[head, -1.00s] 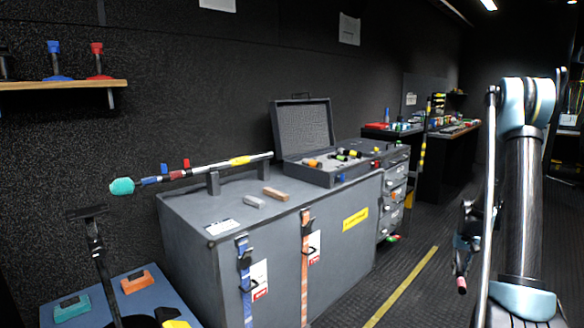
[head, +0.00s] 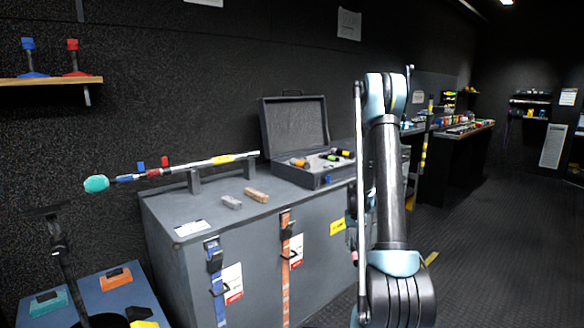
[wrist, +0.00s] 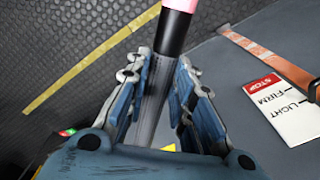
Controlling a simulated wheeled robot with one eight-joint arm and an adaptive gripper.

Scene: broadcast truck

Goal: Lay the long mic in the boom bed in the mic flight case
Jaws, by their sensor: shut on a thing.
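In the wrist view my gripper (wrist: 160,82) is shut on a dark grey, rod-shaped mic (wrist: 175,36) with a black collar and a pink end pointing away from my palm. In the head view my gripper is mostly hidden behind my arm, low in front of the grey chest's right part. The mic flight case (head: 295,128) stands open on the chest, its lid raised at the back. Several mics with orange, yellow and green bands lie inside (head: 330,157). I cannot make out the boom bed. The held mic is outside the case, lower than it.
A boom pole (head: 205,163) with a teal end rests on two supports on the grey chest (head: 165,212). Two small blocks (head: 256,195) lie before the case. Blue and orange straps (head: 285,265) hang on the chest's front. The floor (head: 500,240) at right is clear.

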